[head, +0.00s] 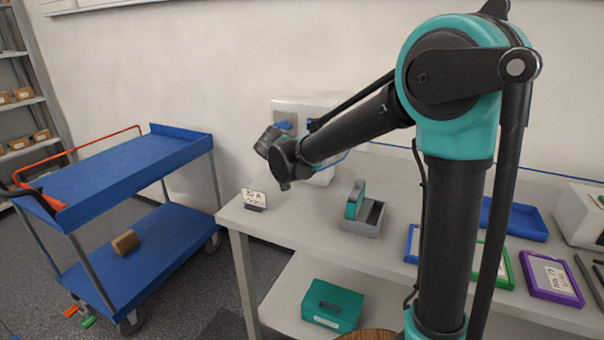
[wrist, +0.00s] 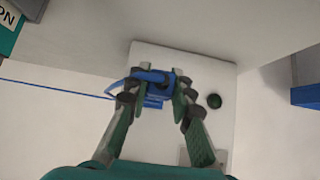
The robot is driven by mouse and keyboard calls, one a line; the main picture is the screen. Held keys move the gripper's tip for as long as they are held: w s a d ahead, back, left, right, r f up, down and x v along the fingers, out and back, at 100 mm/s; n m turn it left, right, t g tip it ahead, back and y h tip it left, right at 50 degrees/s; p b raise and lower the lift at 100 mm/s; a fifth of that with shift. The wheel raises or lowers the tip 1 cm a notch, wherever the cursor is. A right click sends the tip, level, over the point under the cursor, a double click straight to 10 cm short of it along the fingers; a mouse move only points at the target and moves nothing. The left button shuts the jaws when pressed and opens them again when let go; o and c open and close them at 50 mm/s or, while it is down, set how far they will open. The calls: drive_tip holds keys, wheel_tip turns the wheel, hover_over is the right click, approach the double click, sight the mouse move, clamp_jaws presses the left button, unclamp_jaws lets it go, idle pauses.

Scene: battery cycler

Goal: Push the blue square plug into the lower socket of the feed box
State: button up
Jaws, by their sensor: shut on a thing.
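The blue square plug (wrist: 152,85) is between the green-padded fingers of my gripper (wrist: 163,80), which is shut on it. A blue cable (wrist: 55,90) runs off to the left from it. The plug is in front of the white face of the feed box (wrist: 208,70). I cannot tell whether it touches the box or enters a socket. The lower socket is not distinguishable behind the fingers and plug.
A dark round knob (wrist: 214,101) is on the box face beside the right finger. A small sign (head: 254,199) and a grey bin (head: 364,222) stand on the bench (head: 300,232). A blue cart (head: 135,165) stands left. Trays (head: 515,219) lie right.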

drive_tip(key=shift+w+d, duration=0.25)
drive_tip(key=shift+w, duration=0.5)
drive_tip(key=shift+w+d, duration=0.25)
drive_tip(key=shift+w, duration=0.45)
idle(2.2)
drive_tip(key=o, duration=0.9)
drive_tip(key=shift+s, duration=0.1)
